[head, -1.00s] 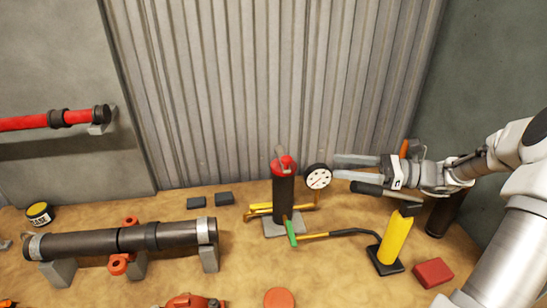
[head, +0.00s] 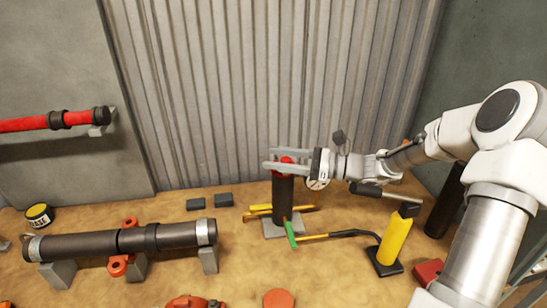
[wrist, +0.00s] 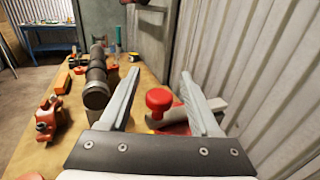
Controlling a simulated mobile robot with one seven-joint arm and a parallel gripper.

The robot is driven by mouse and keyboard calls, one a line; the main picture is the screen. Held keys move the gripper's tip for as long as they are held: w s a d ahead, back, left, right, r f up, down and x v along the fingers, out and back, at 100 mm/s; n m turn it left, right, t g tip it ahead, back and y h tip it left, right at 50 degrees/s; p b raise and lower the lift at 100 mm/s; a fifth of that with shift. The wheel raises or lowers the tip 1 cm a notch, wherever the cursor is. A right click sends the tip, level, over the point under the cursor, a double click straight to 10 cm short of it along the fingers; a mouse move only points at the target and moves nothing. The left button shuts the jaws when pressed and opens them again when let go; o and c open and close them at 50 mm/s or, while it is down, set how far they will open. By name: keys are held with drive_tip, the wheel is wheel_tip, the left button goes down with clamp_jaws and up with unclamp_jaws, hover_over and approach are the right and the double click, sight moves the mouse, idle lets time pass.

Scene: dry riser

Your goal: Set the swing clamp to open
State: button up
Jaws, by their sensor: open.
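What I take to be the swing clamp is an upright dark cylinder (head: 283,192) with a red top, on a grey base plate in the head view. In the wrist view its red knob (wrist: 159,97) shows between my fingers, with a pale arm (wrist: 212,104) reaching right, partly behind the right finger. My gripper (head: 268,160) is open, its two grey fingers level with the red top and on either side of it in the picture. I cannot tell whether they touch it. The pale arm is mostly hidden in the head view.
A yellow bottle-like cylinder (head: 395,238) and a red block (head: 428,272) stand right of the clamp. A dark pipe (head: 120,239) rests on grey blocks at the left. Yellow bars (head: 300,208) lie by the clamp. A corrugated wall (head: 250,90) rises behind.

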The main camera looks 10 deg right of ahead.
drive_tip(key=shift+w+a, duration=0.2)
drive_tip(key=shift+a, duration=0.4)
clamp_jaws()
idle(1.1)
